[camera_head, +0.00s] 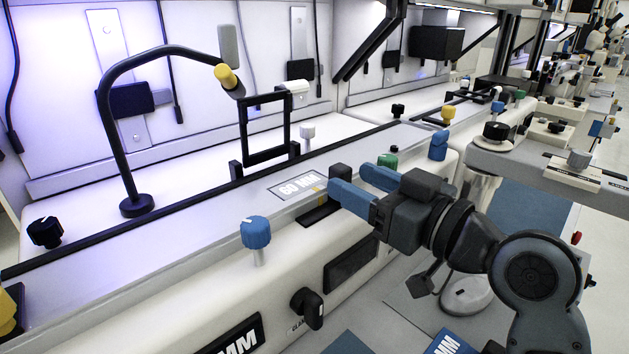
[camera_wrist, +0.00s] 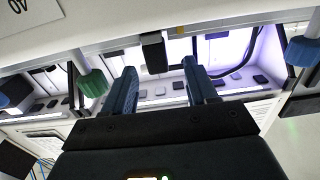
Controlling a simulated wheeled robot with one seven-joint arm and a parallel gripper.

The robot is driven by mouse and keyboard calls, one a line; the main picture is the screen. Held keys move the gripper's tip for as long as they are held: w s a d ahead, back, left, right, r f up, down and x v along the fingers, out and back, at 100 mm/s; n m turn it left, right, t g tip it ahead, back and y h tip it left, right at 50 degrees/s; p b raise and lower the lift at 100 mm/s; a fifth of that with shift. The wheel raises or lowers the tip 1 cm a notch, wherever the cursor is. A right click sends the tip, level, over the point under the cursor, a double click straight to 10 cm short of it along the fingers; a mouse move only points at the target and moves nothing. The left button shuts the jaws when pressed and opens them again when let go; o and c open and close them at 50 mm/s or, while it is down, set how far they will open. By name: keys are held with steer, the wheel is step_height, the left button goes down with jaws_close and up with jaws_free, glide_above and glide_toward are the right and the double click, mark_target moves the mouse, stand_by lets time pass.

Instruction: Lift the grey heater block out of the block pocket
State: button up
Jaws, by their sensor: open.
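A dark grey block (camera_head: 340,172), which looks like the heater block, stands upright on the pale rail beside a plate marked 60 MM (camera_head: 296,187). It also shows in the wrist view (camera_wrist: 154,52), just beyond and between the fingers. My gripper (camera_head: 350,178) has two blue fingers, spread apart and empty, with their tips close to the block. In the wrist view my gripper (camera_wrist: 160,68) points at it. I cannot tell whether the fingers touch it. A dark slot (camera_head: 318,214) lies in front of the plate. The block's lower part and its pocket are hidden.
A blue knob (camera_head: 255,232) stands left of my gripper on the machine front. A green knob (camera_head: 387,161) and another blue knob (camera_head: 438,146) stand beyond my fingers. A black frame (camera_head: 266,130) and a curved black arm (camera_head: 115,110) rise behind the rail.

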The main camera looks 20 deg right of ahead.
mark_target(333, 165)
steer(key=x, duration=0.2)
steer(key=p+x, duration=0.1)
steer(key=x, duration=0.4)
steer(key=shift+w+r+p, duration=0.25)
steer(key=shift+p, duration=0.1)
steer(key=shift+d, duration=0.1)
jaws_close()
